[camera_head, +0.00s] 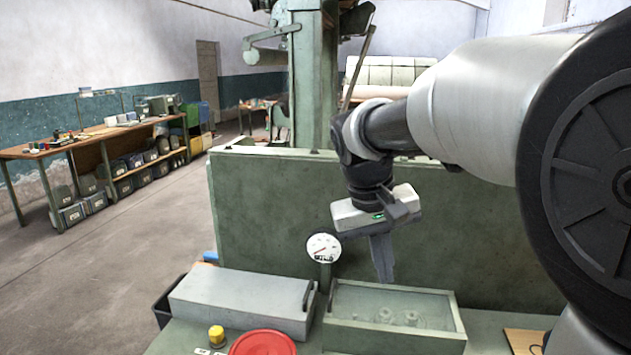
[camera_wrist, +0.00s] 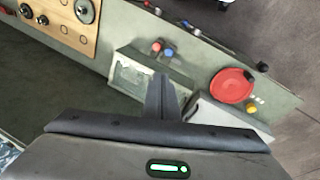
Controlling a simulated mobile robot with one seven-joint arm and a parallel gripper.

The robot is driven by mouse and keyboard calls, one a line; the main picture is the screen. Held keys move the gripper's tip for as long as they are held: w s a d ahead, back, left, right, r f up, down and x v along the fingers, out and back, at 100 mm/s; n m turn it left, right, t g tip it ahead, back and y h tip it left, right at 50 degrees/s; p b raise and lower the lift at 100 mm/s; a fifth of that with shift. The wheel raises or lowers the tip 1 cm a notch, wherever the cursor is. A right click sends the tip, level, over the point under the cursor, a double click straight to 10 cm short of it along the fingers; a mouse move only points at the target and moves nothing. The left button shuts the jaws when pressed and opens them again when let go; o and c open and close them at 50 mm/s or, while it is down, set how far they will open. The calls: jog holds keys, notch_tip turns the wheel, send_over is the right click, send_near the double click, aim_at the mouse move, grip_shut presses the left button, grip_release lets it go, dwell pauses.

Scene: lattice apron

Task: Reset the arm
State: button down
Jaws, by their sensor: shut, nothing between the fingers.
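My gripper (camera_head: 383,262) hangs from my arm in the head view, pointing down. Its fingers are shut and nothing is between them. It is above and behind the glass-topped box, in front of the green machine panel (camera_head: 240,200). In the wrist view my gripper (camera_wrist: 161,88) shows its closed fingers at the middle, over the green bench surface. My arm fills the right side of the head view.
The glass-topped green box (camera_head: 390,335) and a grey lidded box (camera_head: 240,300) stand on the bench below. A round gauge (camera_head: 323,247), a red round dish (camera_head: 262,344) and a yellow-capped jar (camera_head: 216,336) are nearby. A wooden control panel (camera_wrist: 70,22) shows in the wrist view.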

jog(key=s+d+r+t+y+p, duration=0.1)
jog(key=s+t, duration=0.1)
jog(key=s, duration=0.7)
jog(key=s+d+r+m+t+y+p, duration=0.1)
jog(key=s+t+p, duration=0.1)
jog(key=s, duration=0.7)
jog(key=shift+r+y, duration=0.15)
jog(key=shift+y, duration=0.25)
